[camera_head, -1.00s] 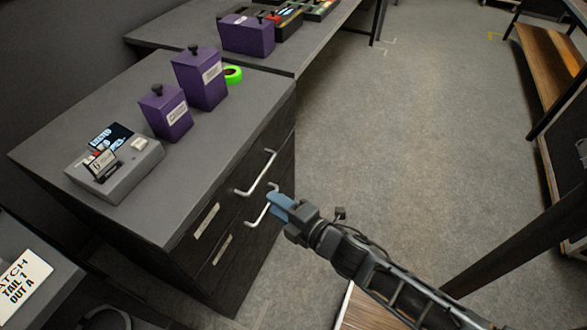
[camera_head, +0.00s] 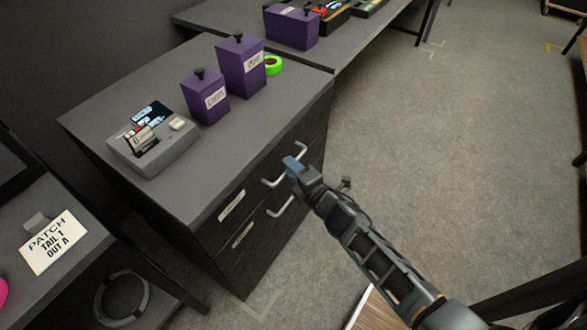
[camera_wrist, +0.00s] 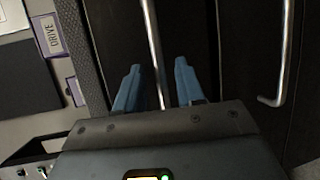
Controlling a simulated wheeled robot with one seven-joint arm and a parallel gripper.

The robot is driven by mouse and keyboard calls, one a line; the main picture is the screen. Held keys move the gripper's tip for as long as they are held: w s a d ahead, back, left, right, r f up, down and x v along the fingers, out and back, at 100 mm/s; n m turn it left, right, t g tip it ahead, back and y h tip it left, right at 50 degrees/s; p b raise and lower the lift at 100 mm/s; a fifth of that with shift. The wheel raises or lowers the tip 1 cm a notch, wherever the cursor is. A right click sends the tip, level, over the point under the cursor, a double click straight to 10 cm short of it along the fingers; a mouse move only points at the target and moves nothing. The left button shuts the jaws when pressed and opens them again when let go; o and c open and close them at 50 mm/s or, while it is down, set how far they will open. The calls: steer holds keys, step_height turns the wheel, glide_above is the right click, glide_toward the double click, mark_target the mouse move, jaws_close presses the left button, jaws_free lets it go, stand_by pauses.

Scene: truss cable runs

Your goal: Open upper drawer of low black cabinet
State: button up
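The low black cabinet (camera_head: 262,245) stands left of my arm, its drawer fronts facing right. The upper drawer's silver bar handle (camera_head: 269,183) is partly covered by my gripper (camera_head: 293,165). The upper drawer looks flush with the cabinet front. In the wrist view the upper handle (camera_wrist: 152,30) runs between the two blue fingertips of my gripper (camera_wrist: 158,82). The fingers are apart, with a gap visible on each side of the bar. The lower drawer's handle (camera_head: 280,208) is below, and it also shows at the right of the wrist view (camera_wrist: 286,55).
On the cabinet top stand two purple boxes (camera_head: 241,70) (camera_head: 205,100), a grey device (camera_head: 152,142) and a green tape roll (camera_head: 273,65). A bench with a PATCH sign (camera_head: 54,242) is at left. Open floor (camera_head: 420,150) lies right of the cabinet.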

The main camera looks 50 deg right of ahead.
steer(key=shift+c, duration=0.3)
jaws_close()
stand_by(0.4)
